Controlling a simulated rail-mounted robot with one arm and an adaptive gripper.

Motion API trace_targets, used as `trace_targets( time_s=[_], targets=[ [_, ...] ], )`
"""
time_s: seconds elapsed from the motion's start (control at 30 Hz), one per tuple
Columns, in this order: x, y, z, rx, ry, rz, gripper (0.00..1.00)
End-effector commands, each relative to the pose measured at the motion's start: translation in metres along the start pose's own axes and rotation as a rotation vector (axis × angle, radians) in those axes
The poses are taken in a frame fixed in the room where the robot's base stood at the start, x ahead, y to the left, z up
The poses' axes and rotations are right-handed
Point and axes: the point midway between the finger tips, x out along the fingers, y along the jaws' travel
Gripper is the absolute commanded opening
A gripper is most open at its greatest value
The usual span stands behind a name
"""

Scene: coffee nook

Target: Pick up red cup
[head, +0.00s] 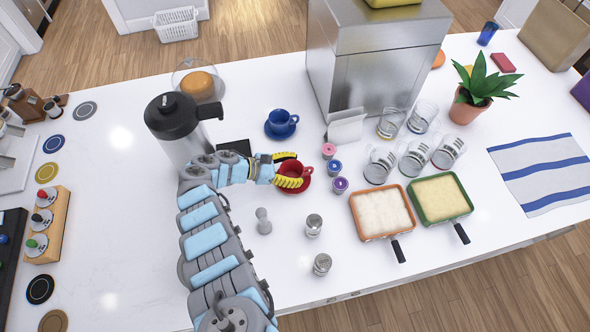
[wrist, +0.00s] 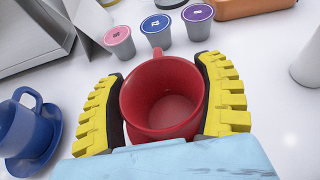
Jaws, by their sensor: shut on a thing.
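The red cup (head: 294,170) is near the middle of the white counter in the head view, partly covered by my gripper. In the wrist view the red cup (wrist: 163,100) is upright and looks empty, with its handle pointing away toward the coffee pods. My gripper (wrist: 163,95) has its yellow-ribbed fingers on both sides of the cup, with their dark pads against its wall. In the head view my gripper (head: 287,171) reaches in from the left. A red rim shows beneath the cup there, seemingly a saucer (head: 291,190); I cannot tell whether the cup touches it.
A blue cup (head: 281,121) on its saucer stands just behind. Coffee pods (head: 335,167) are close on the right. A dark-topped dispenser (head: 182,125) stands left, beside my arm. Glass mugs (head: 380,165) and two trays (head: 383,211) lie further right. Shakers (head: 314,225) stand in front.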

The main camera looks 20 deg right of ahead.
Motion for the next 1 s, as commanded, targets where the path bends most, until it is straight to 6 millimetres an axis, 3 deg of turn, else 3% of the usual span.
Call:
trace_targets(
  time_s=[0.5,0.73,1.0],
  targets=[
    [-0.029,0.001,0.067,0.002,-0.001,0.002,0.34],
    [-0.035,0.001,0.083,0.003,-0.001,0.002,0.34],
    [-0.036,0.000,0.088,0.001,0.000,0.000,0.34]
  ],
)
